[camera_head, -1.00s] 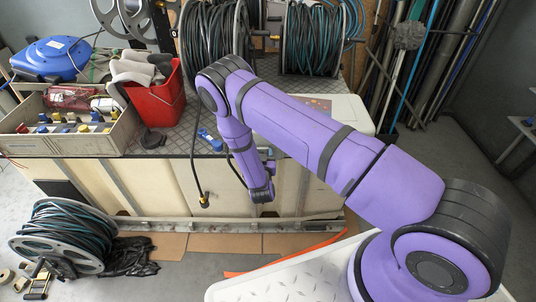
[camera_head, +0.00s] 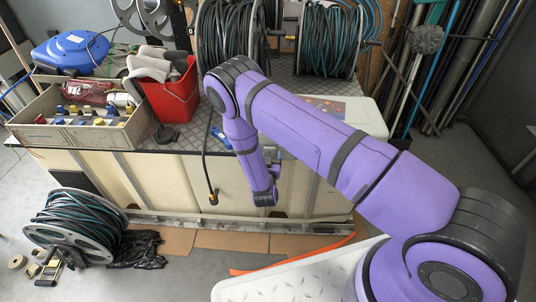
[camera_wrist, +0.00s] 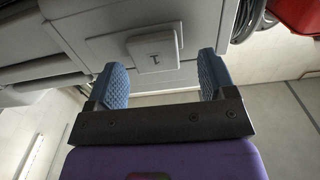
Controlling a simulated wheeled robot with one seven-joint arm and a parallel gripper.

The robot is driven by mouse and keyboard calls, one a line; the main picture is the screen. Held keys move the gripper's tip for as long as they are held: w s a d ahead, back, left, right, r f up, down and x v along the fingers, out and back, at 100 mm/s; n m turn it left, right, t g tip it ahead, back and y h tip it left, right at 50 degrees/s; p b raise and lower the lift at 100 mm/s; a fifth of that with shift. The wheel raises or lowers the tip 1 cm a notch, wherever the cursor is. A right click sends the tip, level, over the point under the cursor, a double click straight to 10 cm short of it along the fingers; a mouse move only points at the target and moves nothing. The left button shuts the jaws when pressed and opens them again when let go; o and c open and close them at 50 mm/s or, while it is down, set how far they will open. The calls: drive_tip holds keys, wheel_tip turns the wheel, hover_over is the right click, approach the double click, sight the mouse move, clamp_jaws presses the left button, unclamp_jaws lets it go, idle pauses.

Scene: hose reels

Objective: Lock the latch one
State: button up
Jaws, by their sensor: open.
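In the wrist view a pale square plate with a small T-shaped piece (camera_wrist: 154,59) sits on a pale panel; it looks like the latch, but I cannot tell whether it is locked. My gripper (camera_wrist: 161,66) is open, its two blue ribbed fingers spread on either side of this plate as seen in that view. No contact with the plate shows, and nothing is between the fingers. In the head view my purple arm hangs in front of the cream cabinet (camera_head: 165,184); the fingers and latch cannot be made out there.
A black hose with a brass end (camera_head: 213,198) hangs down the cabinet front, left of my wrist. On the bench are a red bucket (camera_head: 172,97), a parts tray (camera_head: 75,136) and hose reels (camera_head: 328,40). Another reel (camera_head: 75,226) stands on the floor at left.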

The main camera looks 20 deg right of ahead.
drive_tip(key=v, duration=0.9)
drive_tip(key=shift+s, duration=0.1)
